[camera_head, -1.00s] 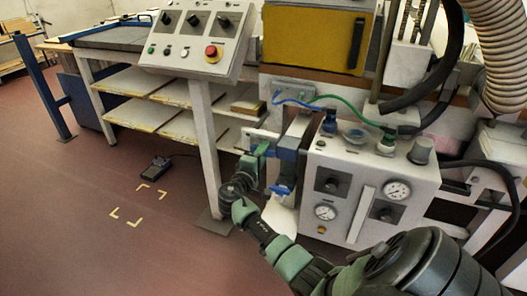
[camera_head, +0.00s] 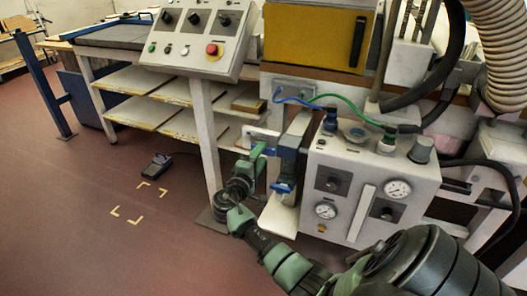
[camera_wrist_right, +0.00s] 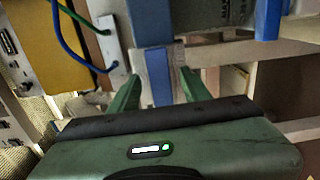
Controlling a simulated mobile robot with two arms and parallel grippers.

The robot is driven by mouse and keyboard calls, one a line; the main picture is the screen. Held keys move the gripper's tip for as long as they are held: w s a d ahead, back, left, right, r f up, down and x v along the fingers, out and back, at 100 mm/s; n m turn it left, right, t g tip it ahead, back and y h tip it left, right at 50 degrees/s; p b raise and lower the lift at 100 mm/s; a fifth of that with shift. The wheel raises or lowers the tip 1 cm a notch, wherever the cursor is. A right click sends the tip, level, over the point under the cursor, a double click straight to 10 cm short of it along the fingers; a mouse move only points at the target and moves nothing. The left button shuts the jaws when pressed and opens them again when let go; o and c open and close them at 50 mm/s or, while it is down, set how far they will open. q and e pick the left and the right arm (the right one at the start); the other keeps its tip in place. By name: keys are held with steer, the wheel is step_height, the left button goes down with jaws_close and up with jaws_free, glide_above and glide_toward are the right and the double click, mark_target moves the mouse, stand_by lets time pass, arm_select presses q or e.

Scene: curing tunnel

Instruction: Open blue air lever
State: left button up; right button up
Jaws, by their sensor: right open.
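The blue air lever (camera_head: 270,151) shows as a small blue bar beside the grey upright filter body (camera_head: 291,147), left of the white gauge panel. In the right wrist view the blue bar (camera_wrist_right: 158,77) lies between my two green fingers. My right gripper (camera_head: 258,158) is open around it, with a gap showing on each side of the bar. I cannot tell how deep the bar sits between the fingers. A second blue piece (camera_head: 283,188) is under the filter body; a blue part also shows at the top right of the wrist view (camera_wrist_right: 267,18). My left gripper is out of view.
The white gauge panel (camera_head: 340,228) stands close to the right of my gripper. Blue (camera_head: 296,101) and green hoses run above it. A control box on a white post (camera_head: 205,135) stands close on the left. The floor further left is open, apart from a small pedal (camera_head: 157,165).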

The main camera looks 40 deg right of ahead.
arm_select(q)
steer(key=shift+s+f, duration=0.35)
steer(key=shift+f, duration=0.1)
arm_select(e)
steer(key=v, duration=0.4)
steer(key=shift+s+a, duration=0.1)
steer(key=shift+a, duration=0.25)
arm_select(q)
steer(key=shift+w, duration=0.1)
